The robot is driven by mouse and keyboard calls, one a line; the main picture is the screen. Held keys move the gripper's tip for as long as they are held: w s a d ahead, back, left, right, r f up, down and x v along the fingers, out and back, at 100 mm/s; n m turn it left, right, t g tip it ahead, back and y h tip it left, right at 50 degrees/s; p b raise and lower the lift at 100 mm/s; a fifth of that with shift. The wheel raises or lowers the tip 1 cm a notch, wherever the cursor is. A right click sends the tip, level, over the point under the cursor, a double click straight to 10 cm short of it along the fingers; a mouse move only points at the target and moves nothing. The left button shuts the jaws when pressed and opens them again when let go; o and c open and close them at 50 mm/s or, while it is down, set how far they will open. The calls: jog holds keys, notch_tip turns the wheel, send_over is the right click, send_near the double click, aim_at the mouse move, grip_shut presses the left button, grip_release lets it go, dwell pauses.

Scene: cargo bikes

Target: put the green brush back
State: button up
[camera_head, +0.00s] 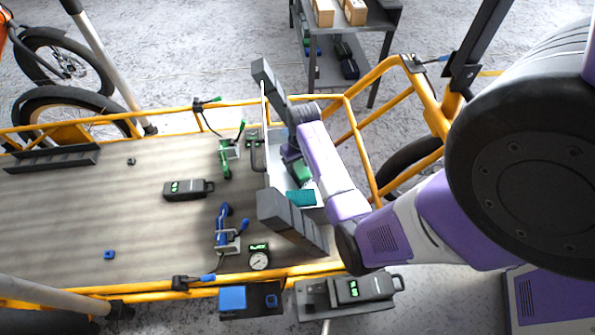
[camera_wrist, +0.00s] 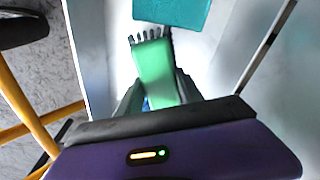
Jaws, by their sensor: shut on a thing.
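The green brush (camera_wrist: 155,75) is between the fingers of my gripper (camera_wrist: 158,92) in the wrist view, with its dark bristles pointing away from the gripper. My gripper is shut on it. In the head view the green brush (camera_head: 303,173) shows as a small patch beside my gripper (camera_head: 293,158), over a white-floored bin (camera_head: 277,168) at the right end of the cargo bed. A teal block (camera_head: 300,198) lies in the bin near the brush; it also shows just beyond the bristles in the wrist view (camera_wrist: 172,10). My arm hides part of the bin.
Dark upright panels (camera_head: 290,222) stand at the bin's near side. Left of it on the bed (camera_head: 90,205) are a green clamp (camera_head: 225,158), a blue clamp (camera_head: 222,228) and a dark meter (camera_head: 187,189). Yellow rails (camera_head: 360,140) edge the bed. A shelf (camera_head: 345,70) stands behind.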

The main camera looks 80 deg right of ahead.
aim_at(297, 170)
jog(key=shift+f+b, duration=0.45)
jog(key=shift+f, duration=1.2)
jog(key=shift+f, duration=0.15)
jog(key=o, duration=1.3)
jog(key=r+p, duration=0.1)
jog(key=r, duration=0.3)
jog(key=r+p, duration=0.2)
jog(key=r, duration=0.2)
jog(key=s+a+r+p, duration=0.1)
jog(key=r, duration=0.3)
jog(key=shift+r, duration=0.1)
